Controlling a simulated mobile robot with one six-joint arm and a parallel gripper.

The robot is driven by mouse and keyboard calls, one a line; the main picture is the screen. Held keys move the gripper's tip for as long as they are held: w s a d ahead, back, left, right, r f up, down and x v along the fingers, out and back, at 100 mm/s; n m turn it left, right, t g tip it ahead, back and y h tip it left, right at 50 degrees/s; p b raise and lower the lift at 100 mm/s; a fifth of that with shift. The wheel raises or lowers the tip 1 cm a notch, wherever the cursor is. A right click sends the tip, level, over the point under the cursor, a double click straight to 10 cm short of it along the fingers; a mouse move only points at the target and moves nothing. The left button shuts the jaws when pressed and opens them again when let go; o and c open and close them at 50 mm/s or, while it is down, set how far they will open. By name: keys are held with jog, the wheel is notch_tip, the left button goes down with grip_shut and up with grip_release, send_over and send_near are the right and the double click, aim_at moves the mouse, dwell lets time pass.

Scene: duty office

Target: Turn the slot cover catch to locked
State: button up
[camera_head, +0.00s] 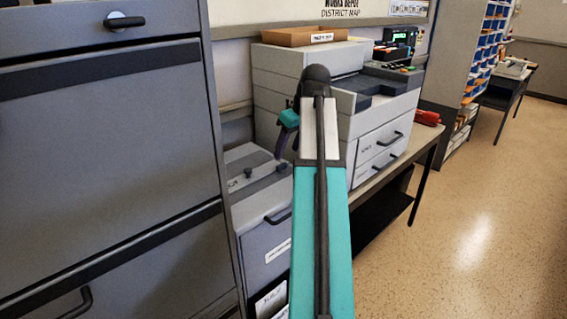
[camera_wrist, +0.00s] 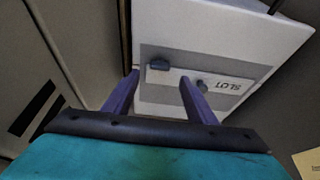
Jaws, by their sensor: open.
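The slot cover (camera_wrist: 230,85) is a pale strip marked SLOT, upside down in the wrist view, on the grey top panel of a low box. A dark block (camera_wrist: 158,65), which looks like the catch, sits at the strip's left end. A small round knob (camera_wrist: 201,84) stands on the strip. My gripper (camera_wrist: 159,76) is open and empty, its purple fingers pointing at the panel with the dark block a little beyond the gap between their tips. In the head view my gripper (camera_head: 281,152) hangs over the box, partly hidden by my arm. I cannot read the catch's setting.
A tall grey cabinet (camera_head: 110,160) stands close on the left. A large grey printer (camera_head: 385,105) stands on a table just right of the low box (camera_head: 262,240). A cardboard tray (camera_head: 304,36) is on top. The floor on the right is clear.

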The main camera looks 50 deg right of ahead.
aim_at(282, 164)
jog(key=shift+b+x, duration=0.4)
jog(key=shift+x, duration=2.9)
jog(key=shift+c, duration=0.3)
jog(key=c, duration=1)
